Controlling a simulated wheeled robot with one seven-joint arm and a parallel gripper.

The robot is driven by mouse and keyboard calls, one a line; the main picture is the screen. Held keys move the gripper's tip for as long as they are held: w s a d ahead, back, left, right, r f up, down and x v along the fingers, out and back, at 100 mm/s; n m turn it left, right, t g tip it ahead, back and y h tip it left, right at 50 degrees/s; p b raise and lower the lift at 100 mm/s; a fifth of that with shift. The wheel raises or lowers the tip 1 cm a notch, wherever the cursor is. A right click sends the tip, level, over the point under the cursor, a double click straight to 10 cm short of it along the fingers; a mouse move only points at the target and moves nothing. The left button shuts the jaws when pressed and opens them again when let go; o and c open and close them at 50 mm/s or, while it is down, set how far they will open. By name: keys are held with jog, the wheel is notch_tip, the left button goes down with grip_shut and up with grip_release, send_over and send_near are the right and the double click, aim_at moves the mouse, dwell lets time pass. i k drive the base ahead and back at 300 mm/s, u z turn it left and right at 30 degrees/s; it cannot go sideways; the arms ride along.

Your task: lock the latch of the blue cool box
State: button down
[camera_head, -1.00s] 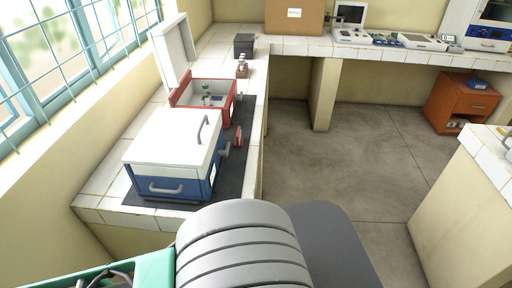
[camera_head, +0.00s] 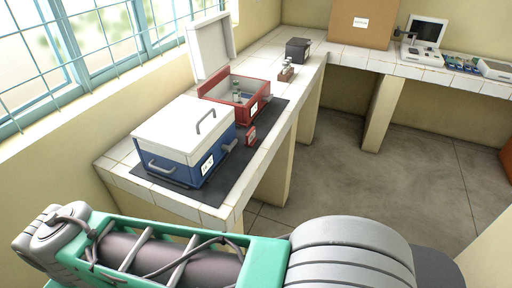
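The blue cool box (camera_head: 172,164) stands on a dark mat near the front end of the tiled counter. Its white lid (camera_head: 183,128) is down, with a grey handle on top. A grey handle is on its near side, and a white label is on its right-hand face. A grey lever-like part (camera_head: 230,145), perhaps the latch, sticks out at its right end; I cannot tell how it is set. My arm crosses the bottom of the view, apart from the box. My gripper is not in view.
A red cool box (camera_head: 262,92) stands behind with its white lid (camera_head: 209,47) raised and bottles inside. A small red item (camera_head: 251,135) is on the dark mat (camera_head: 225,175). A vial rack (camera_head: 287,72) and dark box (camera_head: 298,49) stand farther back. The floor at right is clear.

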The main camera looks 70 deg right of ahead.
aim_at(226, 148)
jog(key=u, duration=0.2)
jog(key=k, duration=0.5)
jog(key=z, duration=1.4)
jog(key=i, duration=0.5)
jog(key=z, duration=0.05)
